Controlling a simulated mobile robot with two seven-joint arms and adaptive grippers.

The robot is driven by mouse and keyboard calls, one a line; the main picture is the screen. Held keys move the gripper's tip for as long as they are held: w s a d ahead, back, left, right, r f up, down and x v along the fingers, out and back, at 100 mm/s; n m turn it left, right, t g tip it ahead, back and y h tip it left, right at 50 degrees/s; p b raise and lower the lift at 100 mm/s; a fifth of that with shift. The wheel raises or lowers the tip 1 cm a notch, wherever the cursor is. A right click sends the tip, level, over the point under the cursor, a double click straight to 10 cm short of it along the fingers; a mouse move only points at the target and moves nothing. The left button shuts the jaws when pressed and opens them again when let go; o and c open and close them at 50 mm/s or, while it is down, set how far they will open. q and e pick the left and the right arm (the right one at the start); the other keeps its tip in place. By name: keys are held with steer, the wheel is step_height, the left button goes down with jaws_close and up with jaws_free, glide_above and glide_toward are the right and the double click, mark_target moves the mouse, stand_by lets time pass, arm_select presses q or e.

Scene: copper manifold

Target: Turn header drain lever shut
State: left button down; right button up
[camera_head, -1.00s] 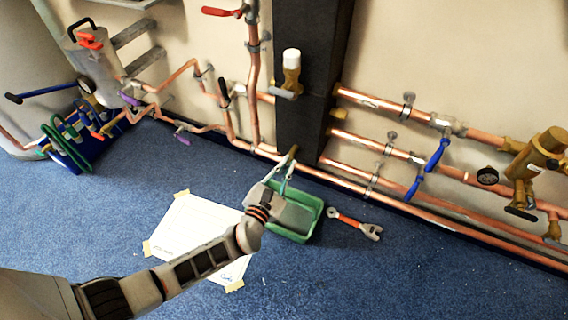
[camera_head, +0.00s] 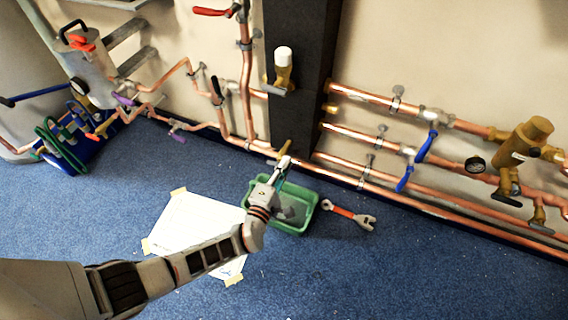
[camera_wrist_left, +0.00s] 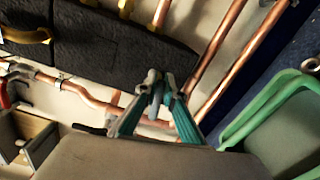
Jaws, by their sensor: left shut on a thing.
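My left gripper (camera_head: 282,164) reaches from the lower left to the low pipe at the foot of the dark column. Its fingertips are at the brass drain fitting (camera_head: 284,147), above the green tray. In the left wrist view the two teal-padded fingers (camera_wrist_left: 156,92) are closed together at the tips. The drain lever is mostly hidden between them, so its exact angle cannot be told. My right gripper is not in view.
A green tray (camera_head: 312,212) stands on the blue carpet under the fitting. An orange-handled wrench (camera_head: 348,214) lies to its right, a taped white sheet (camera_head: 190,225) to its left. Copper pipes with blue levers (camera_head: 427,145) run along the wall at right. The front carpet is clear.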

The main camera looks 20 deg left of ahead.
arm_select(q)
steer(key=shift+f+m, duration=0.35)
steer(key=shift+m, duration=0.75)
steer(key=shift+s+f, duration=0.1)
steer(key=c, duration=2.1)
jaws_free()
steer(key=shift+c, duration=0.2)
steer(key=s, duration=1.2)
steer(key=shift+a, duration=0.25)
